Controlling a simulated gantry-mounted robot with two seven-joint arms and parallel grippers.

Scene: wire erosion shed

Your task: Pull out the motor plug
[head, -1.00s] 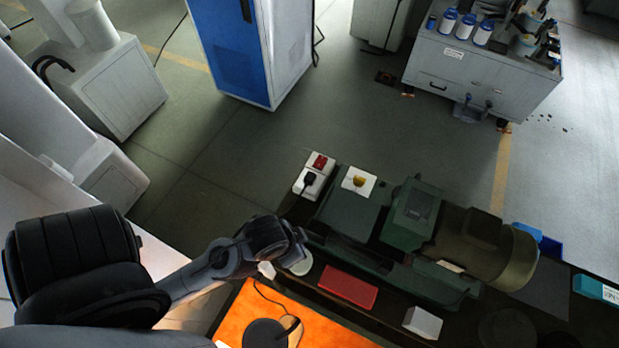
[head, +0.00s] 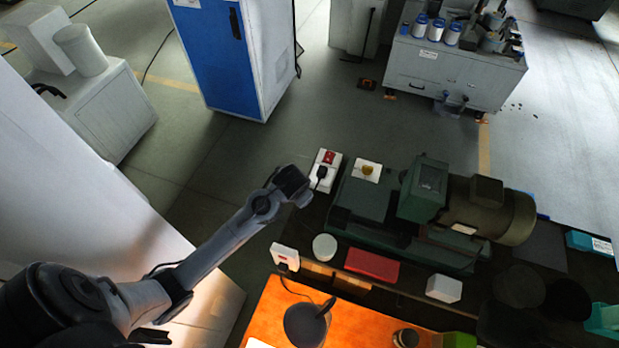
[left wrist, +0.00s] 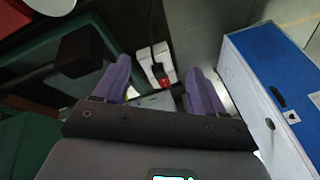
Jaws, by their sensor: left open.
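A black plug (head: 321,172) sits in a white socket block (head: 325,158) with a red switch (head: 329,156), at the left end of the green motor machine (head: 420,200). In the left wrist view the plug (left wrist: 157,69) and its black cord show between the fingers, with the red switch (left wrist: 165,83) just below. My left gripper (head: 292,182) is left of the block in the head view and apart from it. Its purple fingers (left wrist: 159,65) are spread and hold nothing. My right gripper is out of view.
A second white socket (head: 285,254) with a corded plug stands near the orange mat (head: 265,315). A yellow button box (head: 367,170), white round lid (head: 324,247) and red block (head: 371,265) are close by. A blue cabinet (head: 213,55) stands behind on the floor.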

